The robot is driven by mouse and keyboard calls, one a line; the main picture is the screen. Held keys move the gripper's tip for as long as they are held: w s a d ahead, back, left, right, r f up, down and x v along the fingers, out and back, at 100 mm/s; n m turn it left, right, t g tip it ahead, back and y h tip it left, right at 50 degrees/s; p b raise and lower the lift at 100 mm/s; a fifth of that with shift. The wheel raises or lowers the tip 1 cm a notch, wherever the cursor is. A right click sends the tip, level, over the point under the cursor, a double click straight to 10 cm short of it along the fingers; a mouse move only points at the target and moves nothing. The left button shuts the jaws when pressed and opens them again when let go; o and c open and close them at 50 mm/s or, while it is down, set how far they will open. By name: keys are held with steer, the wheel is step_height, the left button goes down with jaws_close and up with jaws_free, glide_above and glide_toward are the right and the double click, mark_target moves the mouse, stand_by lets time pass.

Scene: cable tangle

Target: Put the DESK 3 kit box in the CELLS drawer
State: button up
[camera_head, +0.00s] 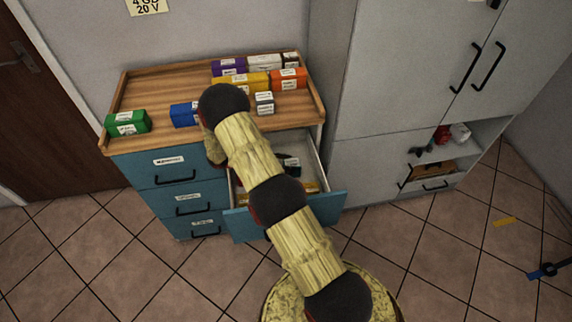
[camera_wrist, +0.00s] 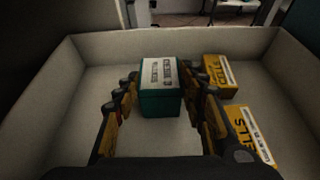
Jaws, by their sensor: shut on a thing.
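A teal box with a white label (camera_wrist: 160,88) is in the wrist view, inside a pale-walled open drawer (camera_wrist: 88,75). The label print is too blurred to read, so I cannot confirm that it says DESK 3. My gripper (camera_wrist: 160,80) is shut on this box, with one finger on each side of it. I cannot tell whether the box touches the drawer floor. Two yellow boxes (camera_wrist: 220,76) marked CELLS lie at the right of the drawer. In the head view the open drawer (camera_head: 333,203) is partly hidden by my arm.
The teal cabinet's wooden top holds a green box (camera_head: 127,123), a blue box (camera_head: 184,115) and several others at the back. Shut drawers (camera_head: 178,196) are at the left. A grey cupboard (camera_head: 400,75) stands close at right. Tiled floor is open in front.

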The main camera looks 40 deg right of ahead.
steer(key=o, duration=1.2)
steer(key=shift+f, duration=0.1)
steer(key=shift+w+a+r, duration=0.2)
steer(key=shift+a+r, duration=0.1)
steer(key=p+v, duration=0.4)
steer(key=v, duration=0.7)
steer(key=shift+a, duration=0.15)
steer(key=shift+w, duration=0.1)
steer(key=shift+f, duration=0.1)
